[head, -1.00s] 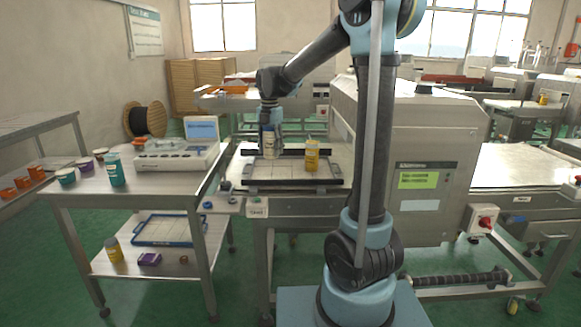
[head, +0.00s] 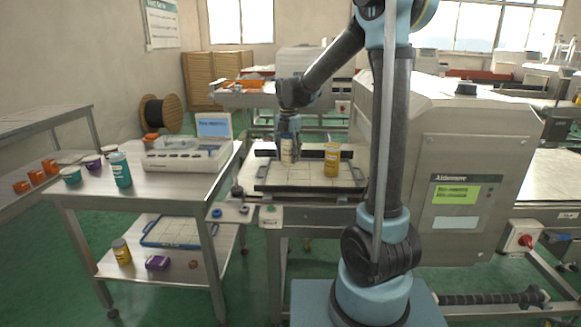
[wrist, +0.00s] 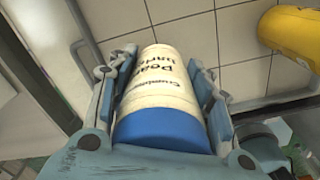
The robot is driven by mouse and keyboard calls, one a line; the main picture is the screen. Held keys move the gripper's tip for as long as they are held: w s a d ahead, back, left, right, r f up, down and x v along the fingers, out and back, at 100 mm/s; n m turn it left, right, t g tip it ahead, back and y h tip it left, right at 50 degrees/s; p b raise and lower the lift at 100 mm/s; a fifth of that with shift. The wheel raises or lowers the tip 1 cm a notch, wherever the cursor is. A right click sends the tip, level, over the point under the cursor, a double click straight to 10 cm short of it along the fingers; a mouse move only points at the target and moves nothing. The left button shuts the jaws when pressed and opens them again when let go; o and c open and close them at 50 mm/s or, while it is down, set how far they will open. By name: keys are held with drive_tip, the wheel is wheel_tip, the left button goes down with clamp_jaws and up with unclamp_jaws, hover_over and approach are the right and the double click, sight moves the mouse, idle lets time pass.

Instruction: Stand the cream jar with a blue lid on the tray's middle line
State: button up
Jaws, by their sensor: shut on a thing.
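My gripper (head: 289,138) is shut on the cream jar with a blue lid (head: 288,153), with one finger on each side of it. In the wrist view the cream jar (wrist: 163,80) lies between the fingers, its blue lid toward the camera and dark print on its body. In the head view it looks upright over the back left part of the tray (head: 275,188), which has a pale gridded floor and dark rails. I cannot tell whether its base touches the tray. A yellow jar (head: 332,161) stands on the tray to the right; it also shows in the wrist view (wrist: 292,34).
The metal detector housing (head: 455,190) stands right of the tray. A steel cart (head: 150,188) on the left holds an instrument (head: 187,155), a teal bottle (head: 121,170) and small tubs. Its lower shelf holds another tray (head: 180,231) and a yellow-bodied jar (head: 122,252).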

sight(288, 164)
drive_tip(key=shift+s+f, duration=0.1)
drive_tip(key=shift+f, duration=2.15)
drive_tip(key=o, duration=1.2)
drive_tip(key=shift+f, duration=0.1)
drive_tip(key=shift+o, duration=0.2)
